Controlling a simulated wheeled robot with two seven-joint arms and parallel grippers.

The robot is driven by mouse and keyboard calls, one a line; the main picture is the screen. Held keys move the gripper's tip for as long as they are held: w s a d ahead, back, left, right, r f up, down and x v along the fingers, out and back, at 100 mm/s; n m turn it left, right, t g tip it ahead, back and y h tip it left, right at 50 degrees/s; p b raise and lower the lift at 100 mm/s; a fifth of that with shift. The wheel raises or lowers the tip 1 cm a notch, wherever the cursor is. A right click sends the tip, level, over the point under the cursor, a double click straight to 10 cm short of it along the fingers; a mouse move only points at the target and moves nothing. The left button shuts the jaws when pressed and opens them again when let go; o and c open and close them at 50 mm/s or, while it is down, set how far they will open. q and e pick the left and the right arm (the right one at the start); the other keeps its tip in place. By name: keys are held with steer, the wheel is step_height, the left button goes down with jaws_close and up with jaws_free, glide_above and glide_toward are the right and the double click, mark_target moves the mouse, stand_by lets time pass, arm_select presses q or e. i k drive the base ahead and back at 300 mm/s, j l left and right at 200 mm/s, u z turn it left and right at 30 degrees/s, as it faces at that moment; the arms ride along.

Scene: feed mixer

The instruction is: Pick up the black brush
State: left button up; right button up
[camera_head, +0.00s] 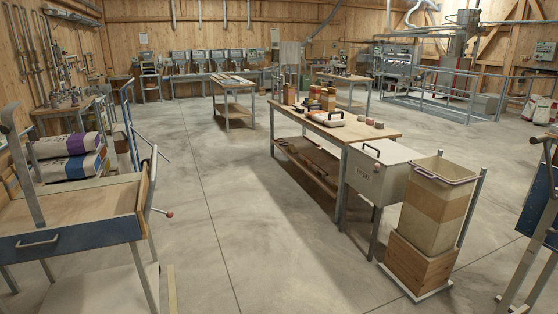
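I cannot clearly make out a black brush in the head view. Small dark items (335,115) lie on the wooden workbench (386,133) in the middle of the room, but they are too small to tell whether one is a brush. Neither of my grippers shows in this view.
A grey metal box (370,178) and a tall bin (435,208) stand at the workbench's near end. A cart (75,231) stands at left near sacks (68,157). Another cart (540,215) is at the right edge. Open concrete floor (225,190) lies between.

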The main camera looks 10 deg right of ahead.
mark_target(300, 110)
steer(key=i+l+z, duration=0.55)
steer(key=i+z, duration=0.2)
steer(key=i, duration=0.3)
steer(key=i+z, duration=0.4)
steer(key=i, duration=0.2)
steer(key=i+j+u, duration=0.1)
steer(key=i+u, duration=0.6)
steer(key=i, duration=0.25)
steer(key=i+l+u, duration=0.3)
steer(key=i, duration=0.15)
steer(key=i+l+u, duration=0.2)
steer(key=i+u, duration=0.15)
steer(key=i+j, duration=0.15)
steer(key=i, duration=0.35)
steer(key=i+j+z, duration=0.1)
steer(key=i, duration=0.4)
steer(key=i+j, duration=0.2)
steer(key=i, duration=0.3)
steer(key=i+j, duration=0.15)
steer(key=i, duration=0.3)
steer(key=i+j+z, duration=0.55)
steer(key=i+j, duration=0.25)
steer(key=i+j+u, duration=0.1)
steer(key=i, duration=0.3)
steer(key=j, duration=0.05)
